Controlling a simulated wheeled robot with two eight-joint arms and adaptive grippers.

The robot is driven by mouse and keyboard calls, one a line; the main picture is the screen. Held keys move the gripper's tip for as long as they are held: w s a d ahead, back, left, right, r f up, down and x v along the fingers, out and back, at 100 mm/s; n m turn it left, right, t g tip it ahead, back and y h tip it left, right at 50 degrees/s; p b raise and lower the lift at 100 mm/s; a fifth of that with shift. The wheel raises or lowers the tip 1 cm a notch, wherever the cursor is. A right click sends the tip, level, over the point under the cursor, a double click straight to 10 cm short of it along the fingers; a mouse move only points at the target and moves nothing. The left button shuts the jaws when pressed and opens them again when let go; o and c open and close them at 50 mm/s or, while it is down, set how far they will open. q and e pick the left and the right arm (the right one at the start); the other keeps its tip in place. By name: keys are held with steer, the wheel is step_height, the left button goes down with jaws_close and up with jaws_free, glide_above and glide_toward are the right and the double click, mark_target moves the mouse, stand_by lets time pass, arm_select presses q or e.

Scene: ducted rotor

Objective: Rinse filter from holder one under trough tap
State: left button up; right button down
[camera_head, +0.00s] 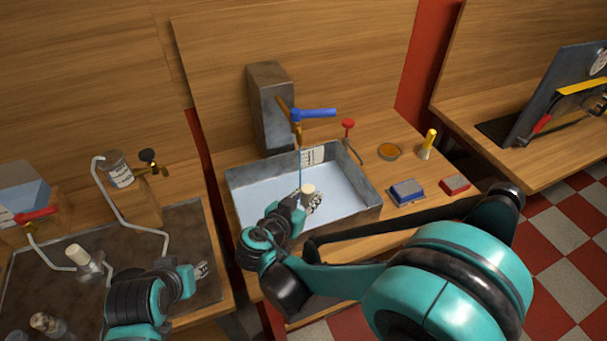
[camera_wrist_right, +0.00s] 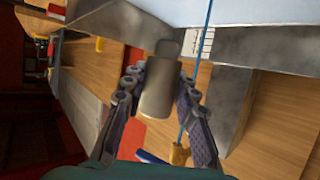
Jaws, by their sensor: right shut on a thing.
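My right gripper (camera_head: 308,203) is shut on a pale cylindrical filter (camera_head: 308,188) over the trough (camera_head: 368,212). In the right wrist view the filter (camera_wrist_right: 157,92) sits between the two fingers, its lower part hidden from the head view. The trough tap (camera_head: 297,115) has a blue lever, and a thin blue water stream (camera_head: 300,160) falls from it. The stream passes close beside the filter in the wrist view; I cannot tell if it touches. My left gripper (camera_head: 198,271) is over the dark tray at left; its jaw state is unclear.
The dark tray (camera_head: 190,225) holds a pale cylinder on a stand (camera_head: 77,254), another cylinder (camera_head: 47,323) and bent tubes. Right of the trough are a red-topped fitting (camera_head: 348,127), a blue block (camera_head: 406,190), a red block (camera_head: 454,184) and a yellow-handled tool (camera_head: 428,142).

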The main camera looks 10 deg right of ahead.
steer(key=s+r+p, duration=0.3)
steer(key=s+r, duration=0.1)
steer(key=s, duration=0.1)
steer(key=shift+a+p, duration=0.15)
steer(key=shift+p, duration=0.2)
stand_by(0.3)
